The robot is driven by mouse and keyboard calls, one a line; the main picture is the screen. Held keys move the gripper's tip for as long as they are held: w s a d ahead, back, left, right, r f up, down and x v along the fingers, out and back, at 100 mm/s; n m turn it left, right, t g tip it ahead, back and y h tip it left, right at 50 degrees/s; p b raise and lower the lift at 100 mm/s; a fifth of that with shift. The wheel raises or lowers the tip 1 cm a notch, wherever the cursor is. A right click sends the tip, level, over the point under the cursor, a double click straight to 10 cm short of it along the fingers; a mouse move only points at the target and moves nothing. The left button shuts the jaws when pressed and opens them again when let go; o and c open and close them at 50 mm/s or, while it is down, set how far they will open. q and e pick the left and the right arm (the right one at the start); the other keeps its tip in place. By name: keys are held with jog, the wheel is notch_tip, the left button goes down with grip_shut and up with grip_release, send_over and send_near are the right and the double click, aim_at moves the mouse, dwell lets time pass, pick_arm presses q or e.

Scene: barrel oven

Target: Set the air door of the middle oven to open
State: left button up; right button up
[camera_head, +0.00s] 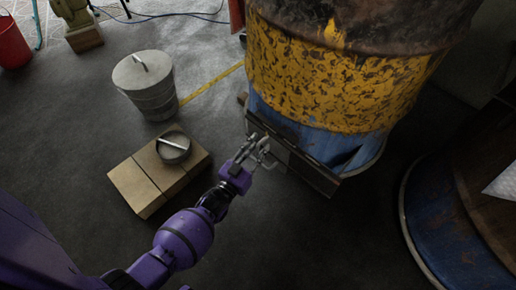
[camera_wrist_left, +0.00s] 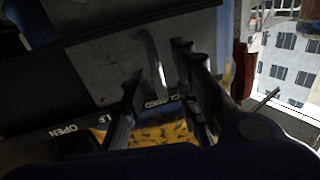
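The middle oven (camera_head: 320,75) is a yellow and blue rusted barrel. A dark rail with a sliding air door (camera_head: 275,149) runs along its lower front. In the left wrist view, the door panel (camera_wrist_left: 98,72) carries a curved grey handle (camera_wrist_left: 155,60). My right gripper is not in view.
A lidded metal bucket (camera_head: 150,88) and a pan (camera_head: 173,147) on wooden blocks (camera_head: 140,187) stand left of my left arm. Another blue and brown barrel (camera_head: 440,225) is at right. A red bucket (camera_head: 12,45) is far left. The dark floor between is clear.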

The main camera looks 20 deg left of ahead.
pick_arm(q)
jog(key=shift+w, duration=0.1)
grip_shut()
jog(key=shift+d, duration=0.1)
dwell(0.3)
